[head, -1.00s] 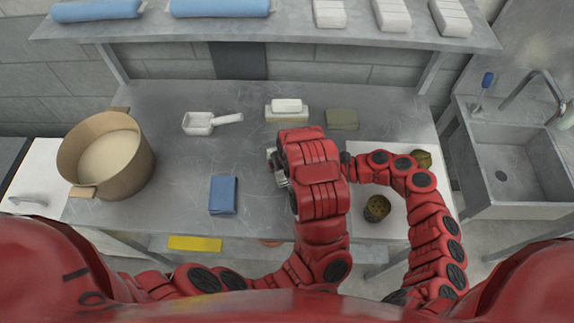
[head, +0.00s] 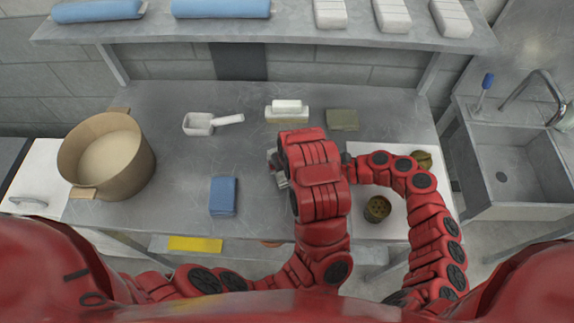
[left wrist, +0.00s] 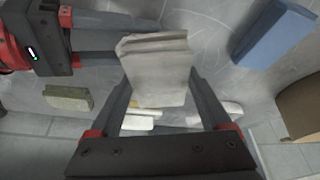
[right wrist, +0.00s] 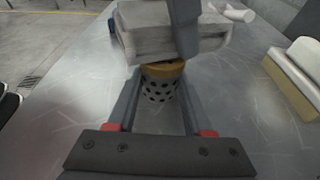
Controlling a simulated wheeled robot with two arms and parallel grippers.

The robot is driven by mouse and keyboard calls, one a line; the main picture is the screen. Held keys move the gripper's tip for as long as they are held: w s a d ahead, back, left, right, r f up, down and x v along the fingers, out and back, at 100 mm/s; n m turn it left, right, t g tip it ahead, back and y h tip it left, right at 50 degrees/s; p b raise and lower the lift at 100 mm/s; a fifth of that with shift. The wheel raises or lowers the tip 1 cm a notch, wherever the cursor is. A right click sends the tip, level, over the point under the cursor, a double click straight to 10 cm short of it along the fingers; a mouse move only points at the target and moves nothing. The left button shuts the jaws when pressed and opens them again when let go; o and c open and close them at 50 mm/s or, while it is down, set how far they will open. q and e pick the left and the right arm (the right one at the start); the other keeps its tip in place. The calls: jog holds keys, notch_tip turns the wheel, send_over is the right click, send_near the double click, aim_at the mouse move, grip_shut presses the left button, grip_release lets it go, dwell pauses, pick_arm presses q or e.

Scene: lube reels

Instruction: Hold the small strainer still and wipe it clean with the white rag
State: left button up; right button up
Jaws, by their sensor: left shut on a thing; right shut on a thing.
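The white rag (left wrist: 158,72), folded and greyish, is between the fingers of my left gripper (left wrist: 160,88), which is shut on it. The small strainer (right wrist: 160,88), a perforated metal cylinder with a brass-coloured rim, is between the fingers of my right gripper (right wrist: 160,98), which is shut on it. In the right wrist view the rag (right wrist: 150,32) lies against the strainer's rim end and a left finger crosses in front of it. In the head view my left arm hides the strainer and most of the rag.
A sink (head: 515,175) is at right.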

pick_arm(q)
jog(key=shift+s+d+f, duration=0.1)
jog(key=shift+s+d, duration=0.2)
jog(key=shift+s, duration=0.35)
jog(key=shift+s+d, duration=0.25)
jog(key=shift+s, duration=0.35)
jog(key=shift+w+a, duration=0.3)
jog(key=shift+w, duration=0.35)
jog(key=shift+w+a, duration=0.3)
jog(key=shift+w, duration=0.35)
jog(key=shift+s+d, duration=0.3)
jog(key=shift+s, duration=0.4)
jog(key=shift+s+d, duration=0.3)
jog(key=shift+s, duration=0.35)
jog(key=shift+w+a, duration=0.3)
jog(key=shift+w, duration=0.4)
jog(key=shift+w+a, duration=0.3)
jog(key=shift+w, duration=0.4)
jog(key=a+r, duration=0.5)
jog(key=r, duration=0.5)
pick_arm(e)
jog(key=o, duration=1.1)
jog(key=shift+c, duration=0.2)
